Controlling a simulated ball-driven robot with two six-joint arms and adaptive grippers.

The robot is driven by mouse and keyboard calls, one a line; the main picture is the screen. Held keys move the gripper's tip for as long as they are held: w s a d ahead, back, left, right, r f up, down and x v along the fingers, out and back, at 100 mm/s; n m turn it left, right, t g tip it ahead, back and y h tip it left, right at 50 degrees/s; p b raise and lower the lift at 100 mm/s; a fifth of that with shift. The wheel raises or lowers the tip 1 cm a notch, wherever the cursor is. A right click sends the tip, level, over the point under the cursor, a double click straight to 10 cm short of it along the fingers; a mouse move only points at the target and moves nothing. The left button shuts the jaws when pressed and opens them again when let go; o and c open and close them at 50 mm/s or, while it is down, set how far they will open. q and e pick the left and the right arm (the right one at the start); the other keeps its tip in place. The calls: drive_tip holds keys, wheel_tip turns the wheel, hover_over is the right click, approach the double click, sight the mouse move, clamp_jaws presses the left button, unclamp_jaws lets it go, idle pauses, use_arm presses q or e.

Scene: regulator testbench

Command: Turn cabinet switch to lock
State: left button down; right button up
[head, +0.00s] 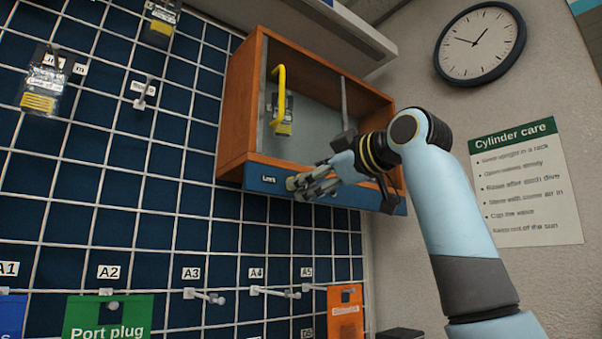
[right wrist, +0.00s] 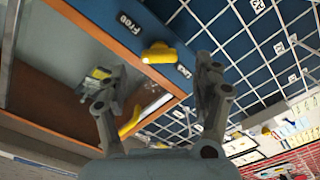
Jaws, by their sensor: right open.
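The wooden cabinet (head: 233,118) hangs on the wall grid, with a blue strip (head: 335,190) along its lower edge. A "Lock" label (head: 268,179) is at the strip's left. The yellow switch (right wrist: 158,52) shows in the right wrist view between a "Free" label (right wrist: 130,23) and the "Lock" label (right wrist: 183,70). I cannot tell which label it points to. My right gripper (head: 302,187) is open in front of the strip; its fingers partly cover the switch in the head view. In the right wrist view the open fingers (right wrist: 155,85) stand either side of the switch, apparently apart from it.
A yellow hooked bar (head: 279,90) and a small tag hang inside the cabinet. The blue grid board (head: 110,180) carries pegs and tags, including a green "Port plug" card (head: 108,317) and an orange card (head: 345,312). A clock (head: 480,43) and a "Cylinder care" sheet (head: 525,190) are at right.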

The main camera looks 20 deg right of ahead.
drive_tip(key=x, duration=0.3)
drive_tip(key=shift+w+a+p, duration=0.1)
drive_tip(key=shift+w+p, duration=0.2)
drive_tip(key=shift+p, duration=0.05)
drive_tip(key=c, duration=1.2)
